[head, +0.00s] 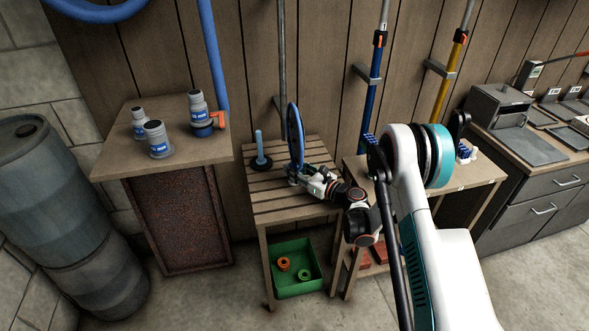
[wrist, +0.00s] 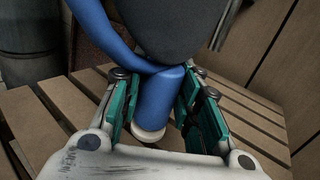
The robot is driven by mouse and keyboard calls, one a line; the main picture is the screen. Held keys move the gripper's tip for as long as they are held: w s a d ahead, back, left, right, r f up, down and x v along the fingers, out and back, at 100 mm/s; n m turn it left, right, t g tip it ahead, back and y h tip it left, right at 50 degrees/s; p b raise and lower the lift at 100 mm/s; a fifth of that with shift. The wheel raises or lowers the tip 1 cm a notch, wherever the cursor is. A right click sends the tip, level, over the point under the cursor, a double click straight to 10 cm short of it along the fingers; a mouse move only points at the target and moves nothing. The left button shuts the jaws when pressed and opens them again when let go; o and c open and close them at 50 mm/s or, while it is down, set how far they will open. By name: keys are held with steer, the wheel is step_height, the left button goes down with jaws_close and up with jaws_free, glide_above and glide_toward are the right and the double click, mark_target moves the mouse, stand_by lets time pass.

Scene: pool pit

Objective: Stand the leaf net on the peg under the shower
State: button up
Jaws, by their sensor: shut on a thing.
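The leaf net (head: 295,132) has a blue hoop and stands nearly upright, almost edge-on in the head view. In the wrist view its blue handle socket (wrist: 155,103) with a pale end sits between the green pads of my gripper (wrist: 158,88), and the dark mesh (wrist: 185,30) rises beyond. My gripper (head: 297,174) is shut on the socket over the slatted bench (head: 270,208). The light-blue peg (head: 259,143) stands upright on a round black base at the bench's back left, left of the net and apart from it. Whether the socket touches the slats is unclear.
A grey vertical pipe (head: 281,60) runs down the wall behind the bench. A cabinet (head: 185,158) with several grey bottles stands at left. A green crate (head: 297,280) holding small rings sits below the bench. Another table (head: 480,172) stands right, with poles clipped behind it.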

steer(key=shift+f, duration=0.15)
steer(key=shift+f, duration=0.25)
stand_by(0.3)
steer(key=o, duration=1.3)
steer(key=o, duration=0.5)
steer(key=shift+c, duration=0.2)
steer(key=shift+s+d, duration=0.1)
steer(key=shift+d, duration=0.05)
